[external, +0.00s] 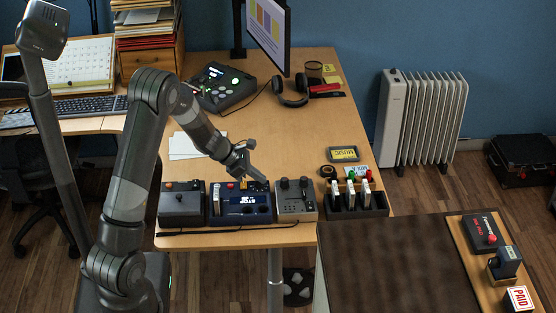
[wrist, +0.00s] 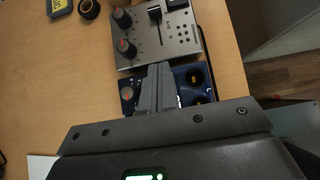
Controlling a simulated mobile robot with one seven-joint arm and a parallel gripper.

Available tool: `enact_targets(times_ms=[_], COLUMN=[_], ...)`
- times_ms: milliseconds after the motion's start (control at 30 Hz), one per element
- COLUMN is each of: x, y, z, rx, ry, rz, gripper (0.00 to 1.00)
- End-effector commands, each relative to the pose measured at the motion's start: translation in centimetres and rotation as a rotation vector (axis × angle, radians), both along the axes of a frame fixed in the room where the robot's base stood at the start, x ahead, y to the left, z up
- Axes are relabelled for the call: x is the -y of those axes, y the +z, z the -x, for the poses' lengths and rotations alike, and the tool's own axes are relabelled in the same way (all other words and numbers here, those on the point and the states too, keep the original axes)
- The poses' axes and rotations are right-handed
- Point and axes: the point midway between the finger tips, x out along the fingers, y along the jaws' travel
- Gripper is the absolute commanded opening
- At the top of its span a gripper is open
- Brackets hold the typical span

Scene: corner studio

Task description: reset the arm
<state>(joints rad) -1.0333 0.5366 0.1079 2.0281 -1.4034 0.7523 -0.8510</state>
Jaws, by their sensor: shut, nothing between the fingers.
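My arm reaches over the wooden desk from the left. My gripper (external: 262,178) is shut and empty, just over the back part of a blue control box (external: 240,207) with a small lit display and dark round controls. In the wrist view, the closed grey fingers (wrist: 160,68) lie across the blue box (wrist: 194,84) and hide its middle. A gap or contact between fingertips and box cannot be told.
A grey box with knobs and a slider (external: 296,200) stands right of the blue box, and a dark box (external: 182,204) left. Beyond are a black rack (external: 357,207), headphones (external: 291,91), a monitor (external: 268,30) and a phone-like console (external: 223,88). The desk's middle is fairly clear.

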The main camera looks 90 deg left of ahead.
Motion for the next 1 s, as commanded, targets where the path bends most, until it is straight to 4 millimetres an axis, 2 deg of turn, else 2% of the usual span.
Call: enact_targets(times_ms=[67, 167, 267, 400, 533, 767, 900, 1000], x=[0.5, 2.4, 6.1, 12.7, 19.0, 28.9, 33.9, 37.0], y=[0.4, 2.0, 4.7, 8.9, 12.2, 16.8, 19.0, 20.2], z=[-0.3, -1.6, -3.3, -5.2, -5.7, -4.1, -1.9, 0.0], rx=[0.0, 0.0, -0.002, -0.005, -0.003, 0.011, 0.023, 0.03], ry=[-0.021, -0.108, -0.268, -0.551, -0.815, -1.262, -1.522, -1.7], rz=[-0.011, -0.053, -0.136, -0.288, -0.434, -0.711, -0.889, -1.022], gripper=[0.0, 0.0, 0.0, 0.0, 0.0, 0.0, 0.0, 0.0])
